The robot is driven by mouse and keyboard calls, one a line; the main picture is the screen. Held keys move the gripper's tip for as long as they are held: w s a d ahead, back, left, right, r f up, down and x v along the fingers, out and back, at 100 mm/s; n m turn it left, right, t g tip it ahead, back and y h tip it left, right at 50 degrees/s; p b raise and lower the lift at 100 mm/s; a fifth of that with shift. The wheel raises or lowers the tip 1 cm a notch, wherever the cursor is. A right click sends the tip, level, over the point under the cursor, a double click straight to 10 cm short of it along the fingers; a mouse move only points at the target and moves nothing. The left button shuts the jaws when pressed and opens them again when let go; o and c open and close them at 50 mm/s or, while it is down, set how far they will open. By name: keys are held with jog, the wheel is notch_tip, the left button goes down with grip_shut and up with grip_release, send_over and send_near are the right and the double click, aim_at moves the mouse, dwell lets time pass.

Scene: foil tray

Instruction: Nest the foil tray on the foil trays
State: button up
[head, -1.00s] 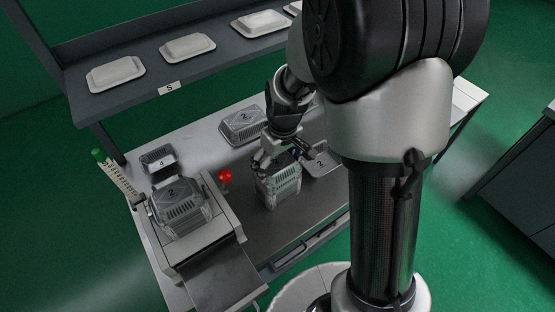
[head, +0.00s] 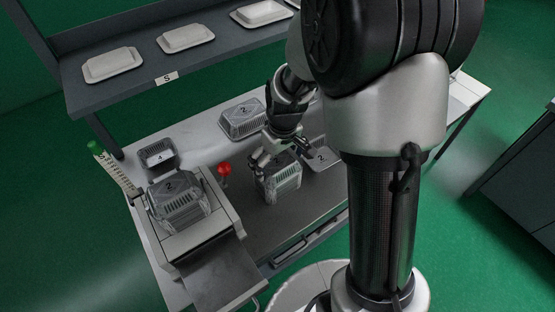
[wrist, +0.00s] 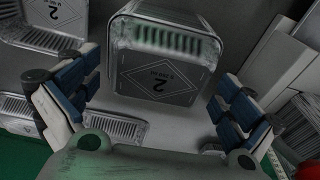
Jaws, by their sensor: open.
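In the wrist view, a tray with a "2" label (wrist: 160,78) lies between the open fingers of my gripper (wrist: 158,68), with gaps on both sides. Whether this is one tray or several nested ones is hard to tell. More trays marked "2" are at the back (head: 243,119), at the right, partly behind my arm (head: 319,157), and on the left machine (head: 176,192).
A smaller tray marked "4" (head: 158,154) sits at the back left. White trays (head: 113,65) line the shelf above. Dark worktop in front of the stack is clear.

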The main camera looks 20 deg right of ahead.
aim_at(281, 165)
notch_tip(281, 165, up, 12)
jog(key=s, duration=0.1)
jog(key=shift+s+d, duration=0.2)
jog(key=shift+d, duration=0.05)
dwell(0.8)
jog(key=s+r+m+t, duration=0.1)
jog(key=s+r, duration=0.3)
jog(key=s, duration=0.6)
jog(key=s+r+m+t, duration=0.2)
jog(key=s+r+m, duration=0.1)
jog(key=s, duration=0.7)
jog(key=shift+a+r, duration=0.2)
jog(key=shift+r, duration=0.55)
jog(key=shift+s, duration=0.1)
